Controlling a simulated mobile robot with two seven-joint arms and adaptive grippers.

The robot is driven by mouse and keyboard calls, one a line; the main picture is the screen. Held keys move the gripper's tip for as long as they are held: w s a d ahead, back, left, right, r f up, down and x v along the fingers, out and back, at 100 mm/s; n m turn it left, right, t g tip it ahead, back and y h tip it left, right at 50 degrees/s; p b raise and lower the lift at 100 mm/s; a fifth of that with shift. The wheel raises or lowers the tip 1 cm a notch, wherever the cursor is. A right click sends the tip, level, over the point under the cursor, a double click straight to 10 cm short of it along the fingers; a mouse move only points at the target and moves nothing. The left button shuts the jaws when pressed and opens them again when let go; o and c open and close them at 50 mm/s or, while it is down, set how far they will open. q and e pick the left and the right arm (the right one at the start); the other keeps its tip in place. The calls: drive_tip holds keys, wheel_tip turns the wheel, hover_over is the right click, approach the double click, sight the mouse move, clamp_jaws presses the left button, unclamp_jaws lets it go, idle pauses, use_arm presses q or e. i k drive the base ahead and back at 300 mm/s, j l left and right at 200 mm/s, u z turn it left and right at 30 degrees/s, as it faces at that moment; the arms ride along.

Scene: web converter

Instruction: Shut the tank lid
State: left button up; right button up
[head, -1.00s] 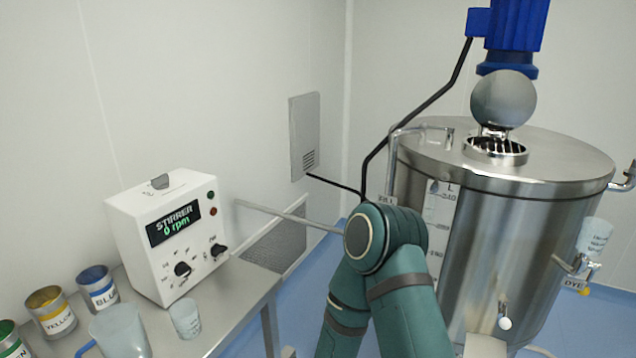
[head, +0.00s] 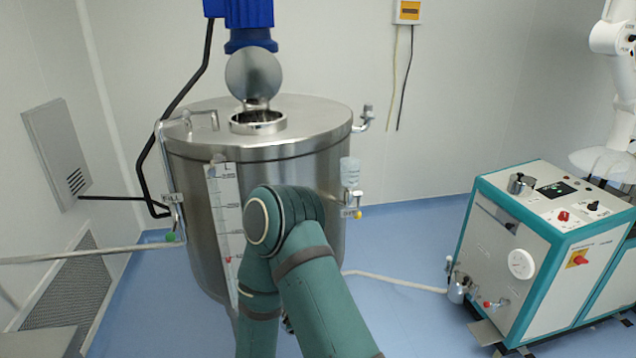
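The steel tank (head: 197,225) stands left of centre, with a flat top. On the top is a round hatch opening with a raised steel rim (head: 240,123). Its round metal lid (head: 254,76) stands upright at the back of the opening, so the hatch is open. One of my green arms rises from the bottom, its bent elbow in front of the tank, hiding part of the tank wall. Neither gripper shows.
A blue motor (head: 238,12) hangs above and behind the lid. A bent pipe (head: 190,118) stands at the top's left edge. A small clear container (head: 350,172) hangs on the tank's right side. A white-and-teal machine (head: 520,255) stands right, with blue floor between.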

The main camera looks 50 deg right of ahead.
sight(253, 74)
drive_tip(key=z, duration=1.15)
drive_tip(key=i+l+u, duration=0.2)
drive_tip(key=l, duration=0.25)
drive_tip(key=i+l+u, duration=0.2)
drive_tip(key=l, duration=0.3)
drive_tip(key=l+u, duration=0.15)
drive_tip(key=l, duration=0.3)
drive_tip(key=i+l+u, duration=0.2)
drive_tip(key=l, duration=0.35)
drive_tip(key=k, duration=0.05)
